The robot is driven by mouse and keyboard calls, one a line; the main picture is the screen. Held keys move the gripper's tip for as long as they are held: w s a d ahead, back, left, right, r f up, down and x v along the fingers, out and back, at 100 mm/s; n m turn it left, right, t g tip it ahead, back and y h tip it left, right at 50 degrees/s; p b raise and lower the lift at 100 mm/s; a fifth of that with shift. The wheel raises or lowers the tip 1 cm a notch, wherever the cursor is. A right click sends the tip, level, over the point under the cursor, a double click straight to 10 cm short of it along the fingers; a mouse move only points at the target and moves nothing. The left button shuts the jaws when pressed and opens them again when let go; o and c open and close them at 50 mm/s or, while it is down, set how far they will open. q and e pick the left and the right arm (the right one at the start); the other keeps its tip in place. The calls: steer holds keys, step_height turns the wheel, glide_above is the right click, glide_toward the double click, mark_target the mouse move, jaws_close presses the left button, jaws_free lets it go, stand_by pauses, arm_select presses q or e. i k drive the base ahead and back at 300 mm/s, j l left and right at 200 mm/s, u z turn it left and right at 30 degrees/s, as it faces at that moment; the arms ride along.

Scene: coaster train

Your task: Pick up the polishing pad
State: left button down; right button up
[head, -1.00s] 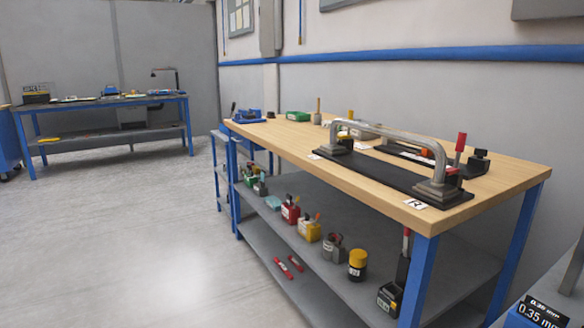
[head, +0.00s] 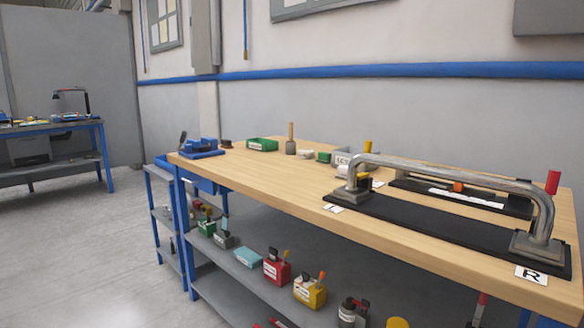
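I cannot identify the polishing pad with certainty in the head view. A flat light-blue block (head: 248,258) lies on the shelf under the wooden workbench (head: 270,182), between a dark container and a red can. Small items near the back of the bench top, including a white one (head: 305,154), are too small to make out. Neither of my grippers is in view.
A grey metal bar (head: 450,168) on a black base stands on the bench's right side. A blue vise (head: 202,147) sits at the far left end, near a green bin (head: 262,144). Red (head: 277,269) and yellow (head: 309,292) cans stand on the shelf. The floor at left is clear.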

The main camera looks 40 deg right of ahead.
mark_target(342, 170)
steer(key=i+z, duration=0.15)
steer(key=i, duration=0.7)
steer(key=i+j+z, duration=0.15)
steer(key=i, duration=0.7)
steer(key=i+z, duration=0.3)
steer(key=z, duration=0.2)
steer(key=i+j+z, duration=0.1)
steer(key=i+z, duration=0.2)
steer(key=z, duration=0.2)
steer(key=i+j+z, duration=0.25)
steer(key=z, duration=0.25)
